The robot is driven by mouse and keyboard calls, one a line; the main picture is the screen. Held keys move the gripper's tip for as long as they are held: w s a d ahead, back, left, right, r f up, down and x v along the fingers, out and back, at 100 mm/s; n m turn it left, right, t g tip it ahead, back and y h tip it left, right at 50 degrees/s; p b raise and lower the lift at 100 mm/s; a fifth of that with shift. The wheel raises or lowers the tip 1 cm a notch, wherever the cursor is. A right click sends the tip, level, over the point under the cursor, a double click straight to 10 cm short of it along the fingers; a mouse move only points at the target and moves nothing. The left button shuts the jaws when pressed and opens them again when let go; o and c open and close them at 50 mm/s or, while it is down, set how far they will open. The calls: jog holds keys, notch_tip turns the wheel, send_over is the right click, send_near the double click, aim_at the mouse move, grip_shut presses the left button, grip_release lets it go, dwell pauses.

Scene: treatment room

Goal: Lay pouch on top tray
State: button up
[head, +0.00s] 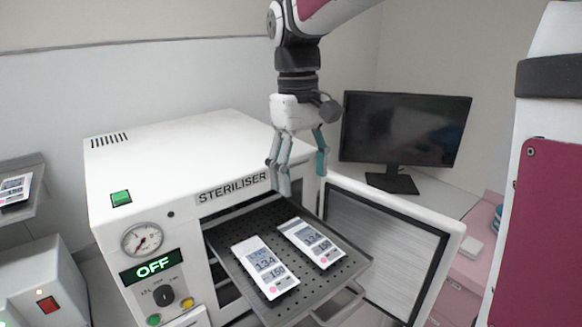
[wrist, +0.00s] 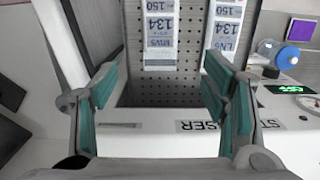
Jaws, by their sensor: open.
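Two white labelled pouches, a left pouch (head: 264,268) and a right pouch (head: 311,243), lie side by side on the perforated top tray (head: 337,275). The tray is pulled out of the steriliser (head: 190,165). In the wrist view the pouches show as one pouch (wrist: 160,35) between my fingers and another pouch (wrist: 224,27) to its right. My gripper (head: 302,184) is open and empty, above the tray's back part near the steriliser's front. Its teal fingers (wrist: 165,105) stand apart from the pouches.
The steriliser door (head: 385,250) stands open to the right of the tray. A monitor (head: 404,130) is on the counter behind. Another pouch (head: 15,188) lies on a shelf at far left. The steriliser display (head: 152,266) reads OFF.

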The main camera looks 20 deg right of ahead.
jog(key=s+f+m+t, duration=0.1)
jog(key=s+m+t, duration=0.2)
jog(key=s, duration=1.4)
jog(key=shift+d+f+m+t, duration=0.15)
jog(key=shift+f+m+t, duration=0.15)
jog(key=shift+t, duration=1.5)
jog(key=shift+s+r, duration=0.1)
